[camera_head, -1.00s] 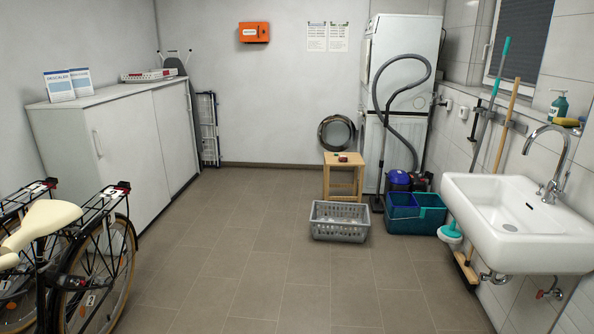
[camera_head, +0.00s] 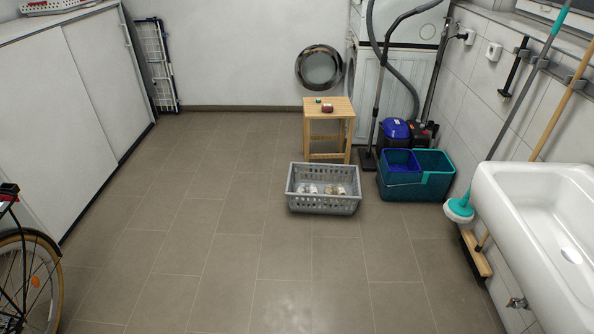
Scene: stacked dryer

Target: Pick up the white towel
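I cannot make out a white towel for certain in this view. A grey plastic laundry basket (camera_head: 324,204) stands on the floor near the middle. A few small pale and brownish items (camera_head: 322,188) lie inside it, too small to identify. Behind the basket stands a wooden stool (camera_head: 342,106) with a small dark red item (camera_head: 327,108) and a small green item on top. The stacked dryer (camera_head: 378,92) stands at the back right, its upper part cut off by the frame. Neither of my grippers is in view.
A blue and teal bucket set (camera_head: 430,180) and a vacuum cleaner (camera_head: 397,130) stand right of the stool. A white sink (camera_head: 520,215) juts out at the right. A bicycle (camera_head: 30,275) and a white cabinet (camera_head: 80,110) are on the left. The tiled floor (camera_head: 220,240) is open.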

